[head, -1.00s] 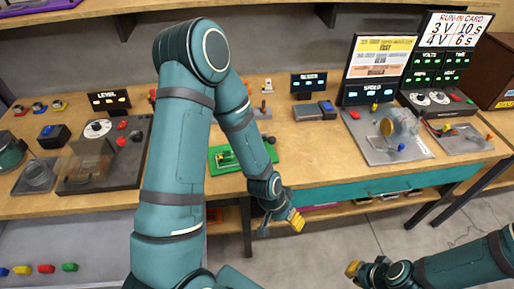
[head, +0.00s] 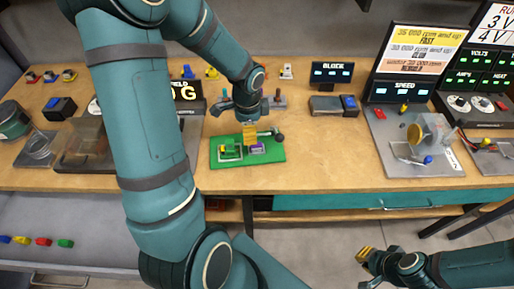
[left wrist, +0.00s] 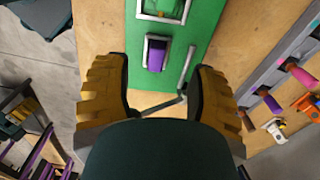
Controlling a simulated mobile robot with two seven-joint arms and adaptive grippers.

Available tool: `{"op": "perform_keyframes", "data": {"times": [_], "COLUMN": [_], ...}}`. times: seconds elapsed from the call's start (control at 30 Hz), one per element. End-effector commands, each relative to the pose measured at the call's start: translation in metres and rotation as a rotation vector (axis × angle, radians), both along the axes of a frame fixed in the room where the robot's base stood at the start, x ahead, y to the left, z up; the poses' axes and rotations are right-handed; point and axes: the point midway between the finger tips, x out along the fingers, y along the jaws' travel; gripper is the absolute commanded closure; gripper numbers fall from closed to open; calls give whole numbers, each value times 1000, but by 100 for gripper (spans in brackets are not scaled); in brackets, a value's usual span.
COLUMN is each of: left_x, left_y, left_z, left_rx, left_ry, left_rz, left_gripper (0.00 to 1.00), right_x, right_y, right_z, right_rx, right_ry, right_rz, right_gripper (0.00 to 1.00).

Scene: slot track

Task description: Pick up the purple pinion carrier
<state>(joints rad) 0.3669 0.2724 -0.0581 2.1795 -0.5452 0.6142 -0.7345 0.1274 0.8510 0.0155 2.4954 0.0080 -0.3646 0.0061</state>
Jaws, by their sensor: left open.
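The purple pinion carrier (left wrist: 156,57) sits in a silver rectangular frame on a green board (left wrist: 208,20) in the left wrist view. In the head view the carrier (head: 257,147) shows as a small purple patch on the green board (head: 270,158). My left gripper (head: 250,138) hangs over the board, close to the carrier. In the left wrist view its yellow fingertips (left wrist: 156,88) are apart, one on each side of the carrier's line, with nothing between them. My right gripper (head: 363,256) is low in front of the bench, away from the board; its finger gap is unclear.
A metal rod (left wrist: 187,68) lies on the board beside the carrier. A dark round knob (head: 279,137) stands at the board's right end. A grey rack with colored handles (left wrist: 285,70) stands nearby.

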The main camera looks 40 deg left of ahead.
Motion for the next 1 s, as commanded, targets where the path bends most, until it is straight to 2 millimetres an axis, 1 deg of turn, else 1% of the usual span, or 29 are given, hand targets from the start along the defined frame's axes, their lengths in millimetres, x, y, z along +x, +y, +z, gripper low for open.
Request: {"op": "perform_keyframes", "data": {"times": [0.03,0.1,0.37,0.47,0.6,0.7,0.93,0.97,1.0], "left_x": [0,0,0,0,1,1,2,2,2], "left_y": [0,0,-2,-3,-6,-6,-5,-5,-5], "left_z": [-9,-16,-30,-42,-63,-73,-74,-74,-74], "left_rx": [-1,0,-1,-1,-2,-2,-1,-1,-1], "left_ry": [4,1,1,2,3,1,-1,-1,-1], "left_rz": [-1,-1,0,0,0,1,1,1,1], "left_gripper": [43,43,43,43,43,43,43,44,58], "right_x": [-1,-1,-2,-3,-5,-6,-6,-6,-6], "right_y": [0,0,0,1,1,1,1,1,1], "right_z": [-3,-4,-7,-11,-17,-19,-18,-18,-18], "right_rx": [0,0,1,2,3,3,3,3,3], "right_ry": [2,3,5,7,11,13,14,14,14], "right_rz": [2,2,4,6,9,10,11,11,11], "right_gripper": [100,100,100,100,100,100,100,100,100]}}
